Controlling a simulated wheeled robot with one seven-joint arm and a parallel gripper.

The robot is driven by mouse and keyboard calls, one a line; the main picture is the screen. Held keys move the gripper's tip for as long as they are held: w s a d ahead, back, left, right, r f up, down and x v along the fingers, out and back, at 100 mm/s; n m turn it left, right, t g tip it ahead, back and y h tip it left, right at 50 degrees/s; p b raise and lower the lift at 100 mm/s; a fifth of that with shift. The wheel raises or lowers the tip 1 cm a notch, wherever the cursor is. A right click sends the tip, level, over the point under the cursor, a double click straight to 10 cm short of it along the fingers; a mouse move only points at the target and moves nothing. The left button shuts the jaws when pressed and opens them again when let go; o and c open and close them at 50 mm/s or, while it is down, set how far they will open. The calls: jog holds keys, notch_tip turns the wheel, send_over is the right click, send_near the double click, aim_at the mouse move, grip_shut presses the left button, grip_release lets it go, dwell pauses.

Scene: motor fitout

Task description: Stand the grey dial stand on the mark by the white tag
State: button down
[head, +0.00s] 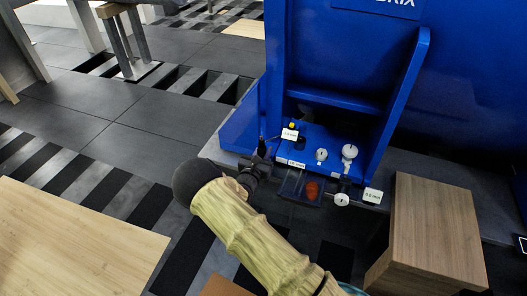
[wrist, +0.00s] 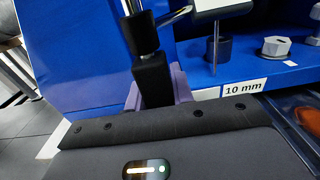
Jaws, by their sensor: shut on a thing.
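My gripper (head: 257,164) is at the left front corner of the blue machine's ledge. In the wrist view my gripper (wrist: 157,95) is shut on a dark grey upright post with a clamp block and a thin silver rod, which looks like the dial stand (wrist: 146,45). The dial stand (head: 262,147) is small and dark in the head view, roughly upright. Its foot is hidden by my gripper. A flat "10 mm" tag (wrist: 243,86) lies on the ledge's front edge. I cannot make out the mark.
A dark tray with an orange-red thing (head: 311,190) sits in front. Another white tag (head: 372,196) and a wooden box (head: 435,225) are at right. The blue side wall (head: 240,125) rises at left.

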jog(key=c, duration=1.1)
grip_release()
jog(key=shift+f, duration=0.2)
jog(key=shift+s+a+r, duration=0.1)
jog(key=shift+s+a, duration=0.15)
jog(key=shift+s, duration=0.35)
jog(key=p+v, duration=0.6)
jog(key=v, duration=1)
jog(key=shift+s+r, duration=0.1)
